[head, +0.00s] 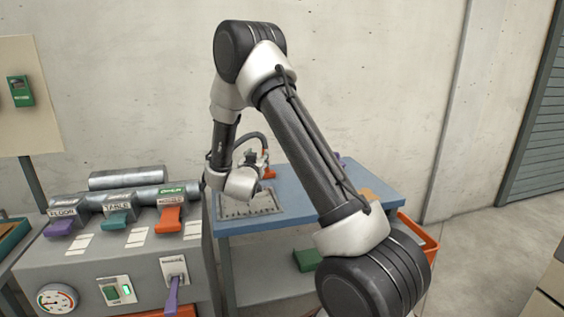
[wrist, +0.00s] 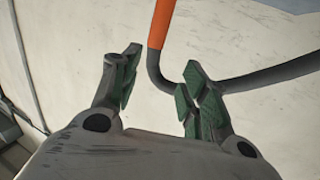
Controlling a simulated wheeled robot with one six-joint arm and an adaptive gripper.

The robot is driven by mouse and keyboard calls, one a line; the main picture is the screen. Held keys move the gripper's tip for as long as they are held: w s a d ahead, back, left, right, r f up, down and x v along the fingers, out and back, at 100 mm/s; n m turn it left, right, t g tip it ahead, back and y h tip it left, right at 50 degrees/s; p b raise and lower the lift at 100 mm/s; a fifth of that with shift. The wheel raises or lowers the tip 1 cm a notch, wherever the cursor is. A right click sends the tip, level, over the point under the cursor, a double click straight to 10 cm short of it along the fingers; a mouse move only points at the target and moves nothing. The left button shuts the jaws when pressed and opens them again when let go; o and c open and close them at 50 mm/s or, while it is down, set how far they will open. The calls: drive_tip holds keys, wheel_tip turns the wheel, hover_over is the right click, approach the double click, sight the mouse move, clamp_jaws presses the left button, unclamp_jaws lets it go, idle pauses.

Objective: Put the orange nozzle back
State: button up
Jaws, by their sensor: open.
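The orange nozzle (wrist: 161,24) shows at the top of the wrist view, with its dark hose (wrist: 270,76) bending below it and running off to the right. My gripper (wrist: 160,82) is open. The nozzle's lower end and the hose bend appear between and beyond the fingertips; the right fingertip overlaps the hose. I cannot tell whether they touch. In the head view my gripper (head: 258,158) is above the blue table, beside an orange piece (head: 269,172) that may be the nozzle, partly hidden. A dark hose arcs above it. No holder for the nozzle is clearly visible.
The blue table (head: 305,187) carries a grey tray (head: 250,205). A grey console at left has purple (head: 65,226), teal (head: 118,221) and orange (head: 168,218) levers, and a metal roll (head: 127,178) behind. An orange bin (head: 420,235) is at the table's right. The wall is close behind.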

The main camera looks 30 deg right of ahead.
drive_tip(key=s+a+r+n+g+y, duration=0.2)
drive_tip(key=s+a+r+n+y, duration=0.15)
drive_tip(key=s+r+y, duration=0.3)
drive_tip(key=s+a+r+n+g+y, duration=0.1)
drive_tip(key=s+a+r+n+y, duration=0.1)
drive_tip(key=s+a+r+y, duration=0.45)
drive_tip(key=s+d+n+g+h, duration=0.1)
drive_tip(key=s+d+g, duration=0.1)
drive_tip(key=s, duration=1.3)
drive_tip(key=s+d+n+g+h, duration=0.1)
drive_tip(key=s+g, duration=0.4)
drive_tip(key=s, duration=1)
drive_tip(key=shift+s+d+h, duration=0.3)
drive_tip(key=shift+d, duration=0.45)
